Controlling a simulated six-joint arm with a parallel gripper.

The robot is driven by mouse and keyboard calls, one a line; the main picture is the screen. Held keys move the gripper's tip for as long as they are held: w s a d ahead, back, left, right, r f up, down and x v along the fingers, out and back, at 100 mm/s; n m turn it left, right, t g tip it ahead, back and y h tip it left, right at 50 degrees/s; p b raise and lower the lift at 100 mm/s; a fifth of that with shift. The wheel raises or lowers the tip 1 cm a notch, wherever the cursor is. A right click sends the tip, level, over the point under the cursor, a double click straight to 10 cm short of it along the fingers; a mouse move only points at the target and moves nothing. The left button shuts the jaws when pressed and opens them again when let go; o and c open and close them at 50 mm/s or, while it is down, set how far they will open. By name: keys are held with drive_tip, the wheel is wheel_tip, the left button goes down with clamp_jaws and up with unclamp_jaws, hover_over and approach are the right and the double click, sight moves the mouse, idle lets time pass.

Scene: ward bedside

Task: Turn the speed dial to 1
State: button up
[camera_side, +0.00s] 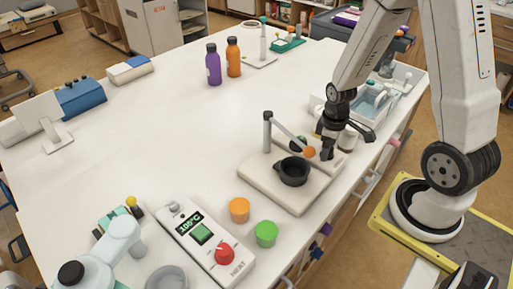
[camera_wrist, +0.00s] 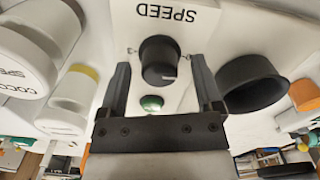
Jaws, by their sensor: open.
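The speed dial (camera_wrist: 158,52) is a black round knob on a white panel under the printed word SPEED. A pale mark shows on its lower right edge, and I cannot read any numbers around it. My gripper (camera_wrist: 160,70) is open, with one finger on each side of the dial. Small gaps seem to show between fingers and knob, and I cannot tell whether either touches. In the side view my gripper (camera_side: 330,148) is low at the back right of the white device (camera_side: 272,187), and it seems to hide the dial there.
A black cup (camera_wrist: 250,82) sits close beside the right finger; it also stands on the device in the side view (camera_side: 294,171). A green button (camera_wrist: 152,103) is near the dial. White jars (camera_wrist: 70,100) stand at left. A heater with a red knob (camera_side: 224,254) is at front.

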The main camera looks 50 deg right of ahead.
drive_tip(key=shift+f, duration=0.3)
clamp_jaws()
drive_tip(key=shift+m, duration=0.3)
drive_tip(key=m, duration=1.1)
idle(0.4)
idle(0.5)
